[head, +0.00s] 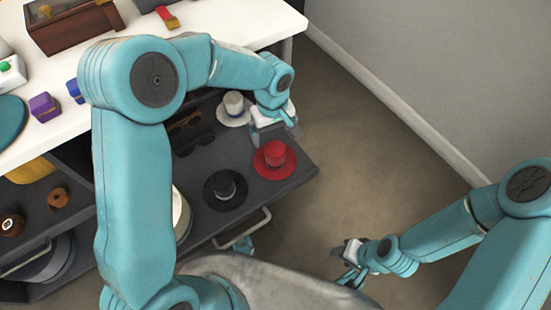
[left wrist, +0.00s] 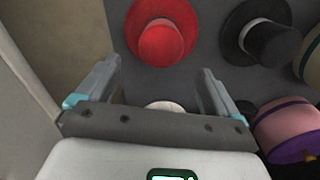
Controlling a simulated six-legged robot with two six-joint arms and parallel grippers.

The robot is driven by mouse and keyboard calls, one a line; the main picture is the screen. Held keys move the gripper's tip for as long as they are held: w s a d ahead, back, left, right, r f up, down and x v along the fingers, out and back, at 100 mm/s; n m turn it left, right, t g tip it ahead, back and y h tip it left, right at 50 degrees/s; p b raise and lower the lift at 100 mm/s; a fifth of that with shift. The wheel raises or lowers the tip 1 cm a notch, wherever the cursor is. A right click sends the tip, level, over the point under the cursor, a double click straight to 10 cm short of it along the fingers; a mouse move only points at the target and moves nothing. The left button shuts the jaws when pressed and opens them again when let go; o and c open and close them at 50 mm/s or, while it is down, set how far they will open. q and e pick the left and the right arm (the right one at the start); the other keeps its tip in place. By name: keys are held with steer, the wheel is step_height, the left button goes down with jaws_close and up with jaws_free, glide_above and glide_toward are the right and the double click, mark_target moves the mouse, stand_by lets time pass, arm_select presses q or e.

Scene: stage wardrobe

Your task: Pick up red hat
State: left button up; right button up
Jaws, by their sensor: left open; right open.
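The red hat (head: 274,159) stands brim down near the front right corner of a dark open drawer (head: 292,184). In the left wrist view the red hat (left wrist: 160,40) is at the top, beyond the fingertips and between their lines. My left gripper (head: 277,133) is open and empty, just behind the hat in the head view. Its two fingers show apart in the left wrist view (left wrist: 155,85). My right gripper (head: 350,278) is open, low over the floor to the right of the drawer, away from the hat.
A black hat (head: 225,187) sits left of the red hat, and a white hat (head: 234,108) behind it, partly beside my left gripper. Sunglasses (head: 192,145) lie further left. The drawer has a metal handle (head: 243,228). A white tabletop (head: 250,22) overhangs behind. Open floor (head: 370,170) lies right.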

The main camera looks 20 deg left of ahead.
mark_target(274, 146)
arm_select(q)
step_height(274, 146, down, 4)
steer(key=shift+f+b, duration=0.25)
steer(key=shift+b, duration=0.3)
step_height(274, 146, down, 5)
steer(key=shift+s+d+f+b, duration=0.1)
steer(key=shift+d+b, duration=0.05)
steer(key=shift+b, duration=1.1)
steer(key=c, duration=1)
